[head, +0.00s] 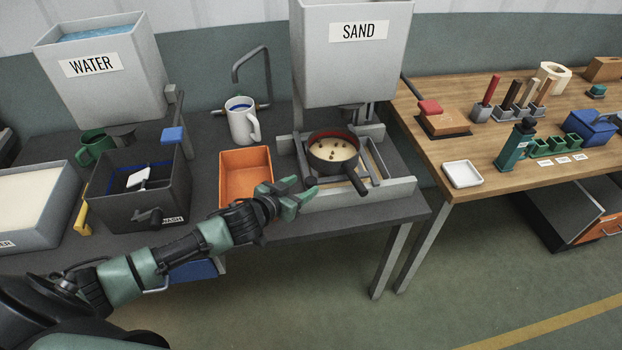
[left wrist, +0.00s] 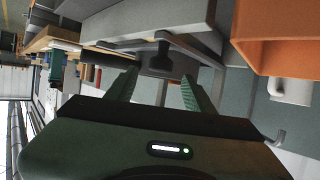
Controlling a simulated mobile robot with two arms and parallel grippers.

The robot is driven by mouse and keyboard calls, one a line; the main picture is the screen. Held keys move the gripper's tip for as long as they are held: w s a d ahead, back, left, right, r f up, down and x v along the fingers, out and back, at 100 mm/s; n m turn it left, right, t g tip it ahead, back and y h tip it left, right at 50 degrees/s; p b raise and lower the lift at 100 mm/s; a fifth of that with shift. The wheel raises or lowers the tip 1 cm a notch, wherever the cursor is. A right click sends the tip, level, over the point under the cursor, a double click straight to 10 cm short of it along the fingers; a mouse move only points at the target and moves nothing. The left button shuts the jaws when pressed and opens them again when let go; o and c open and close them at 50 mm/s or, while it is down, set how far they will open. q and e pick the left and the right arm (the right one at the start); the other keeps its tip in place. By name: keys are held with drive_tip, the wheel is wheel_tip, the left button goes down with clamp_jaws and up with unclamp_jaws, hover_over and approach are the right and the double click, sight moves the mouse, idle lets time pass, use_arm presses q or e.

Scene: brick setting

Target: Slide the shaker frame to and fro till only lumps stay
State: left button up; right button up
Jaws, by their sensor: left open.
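A dark round sieve pan (head: 333,151) with a red inner rim sits in the grey shaker frame (head: 390,188) under the sand hopper (head: 355,60). Pale sand with several brown lumps shows in the pan. Its dark handle (head: 357,184) points toward the front right. My left gripper (head: 304,188) is open and empty at the frame's front left, left of the handle. In the left wrist view, a dark handle-like part (left wrist: 160,60) shows beyond and between the open fingers (left wrist: 159,74); I cannot tell the distance. My right gripper is not in view.
An orange bin (head: 243,191) stands just left of my left gripper; it also shows in the left wrist view (left wrist: 275,40). A white mug (head: 242,122), a dark wash box (head: 125,207) and the water tank (head: 105,85) are further left. A wooden table (head: 435,140) with tools stands right.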

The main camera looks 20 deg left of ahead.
sight(310, 181)
use_arm(q)
drive_tip(key=shift+p+x, duration=0.3)
drive_tip(key=shift+x, duration=2.45)
clamp_jaws()
